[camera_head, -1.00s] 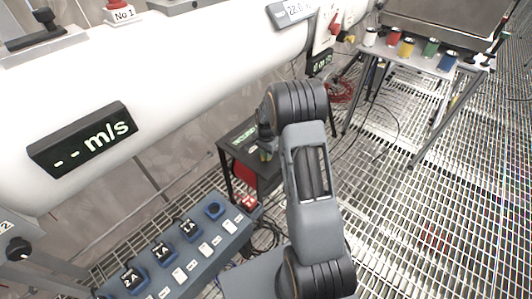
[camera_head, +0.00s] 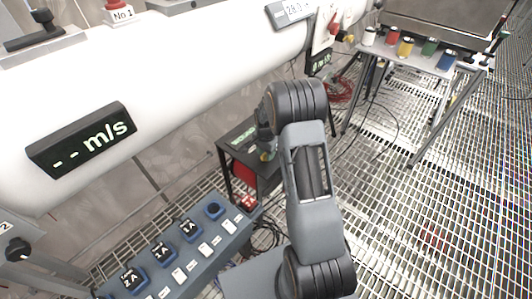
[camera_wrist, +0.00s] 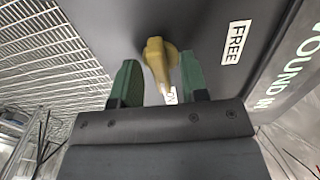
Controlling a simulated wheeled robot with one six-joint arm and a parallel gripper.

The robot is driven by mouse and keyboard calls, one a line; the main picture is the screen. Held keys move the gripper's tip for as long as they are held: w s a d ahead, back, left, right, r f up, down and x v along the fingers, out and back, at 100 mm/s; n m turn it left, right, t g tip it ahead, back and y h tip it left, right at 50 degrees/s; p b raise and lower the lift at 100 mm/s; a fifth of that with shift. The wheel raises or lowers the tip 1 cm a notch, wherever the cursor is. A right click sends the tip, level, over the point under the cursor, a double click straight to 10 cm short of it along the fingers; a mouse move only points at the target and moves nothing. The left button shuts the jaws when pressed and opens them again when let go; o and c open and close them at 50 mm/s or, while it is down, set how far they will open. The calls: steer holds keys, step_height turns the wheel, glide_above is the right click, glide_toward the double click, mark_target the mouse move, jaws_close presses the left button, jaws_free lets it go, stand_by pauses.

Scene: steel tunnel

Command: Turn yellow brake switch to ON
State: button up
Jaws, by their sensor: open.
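The yellow brake switch (camera_wrist: 157,57) shows in the wrist view as a round knob with a long handle on a dark panel (camera_wrist: 205,25). Its handle points down toward my gripper. A white label reading FREE (camera_wrist: 236,42) is to the right of the knob. A second small label (camera_wrist: 172,95), apparently ON, is partly hidden at the handle's lower end. My gripper (camera_wrist: 160,74) is open, with one green finger on each side of the handle. The left finger is apart from it; I cannot tell whether the right one touches. In the head view my arm hides most of this.
A blue battery charger block (camera_head: 195,250) is at the lower left. A table with coloured spools (camera_head: 406,47) stands at the back right. The grating floor (camera_head: 440,210) at right is clear.

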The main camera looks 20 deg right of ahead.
step_height(320, 180, up, 14)
steer(key=p, duration=0.2)
steer(key=shift+p, duration=0.3)
steer(key=shift+f, duration=0.15)
stand_by(0.3)
steer(key=s+a+r+n+t+p, duration=0.1)
steer(key=s+a+r+n+p, duration=0.2)
steer(key=s+r, duration=0.4)
steer(key=s+a+r+n+t+p, duration=0.1)
steer(key=s+a+r+n+p, duration=0.3)
steer(key=s+r+p, duration=0.4)
steer(key=s+a+r+n+t+p, duration=0.1)
steer(key=s+a+r+n+p, duration=0.3)
steer(key=r, duration=0.9)
steer(key=s+n+p, duration=0.2)
steer(key=s, duration=0.1)
steer(key=shift+s+t, duration=0.15)
steer(key=shift+t, duration=0.15)
